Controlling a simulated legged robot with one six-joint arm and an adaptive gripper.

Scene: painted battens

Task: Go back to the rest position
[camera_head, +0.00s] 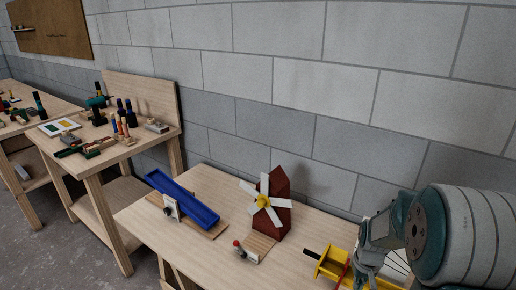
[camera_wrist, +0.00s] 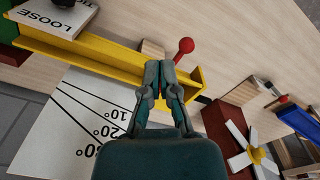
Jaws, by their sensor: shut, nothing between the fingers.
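My gripper (camera_wrist: 160,68) is shut and empty in the wrist view, its fingertips together in front of a yellow channel-shaped batten (camera_wrist: 92,52). I cannot tell whether they touch it. In the head view my gripper (camera_head: 362,283) is at the lower right, low over the near end of the workbench, partly cut off by the frame edge. The yellow batten (camera_head: 328,265) shows beside it, partly hidden by my arm.
A dark red windmill block (camera_head: 281,203) and a blue trough (camera_head: 183,200) stand farther left on the bench. A block wall (camera_head: 270,120) is behind.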

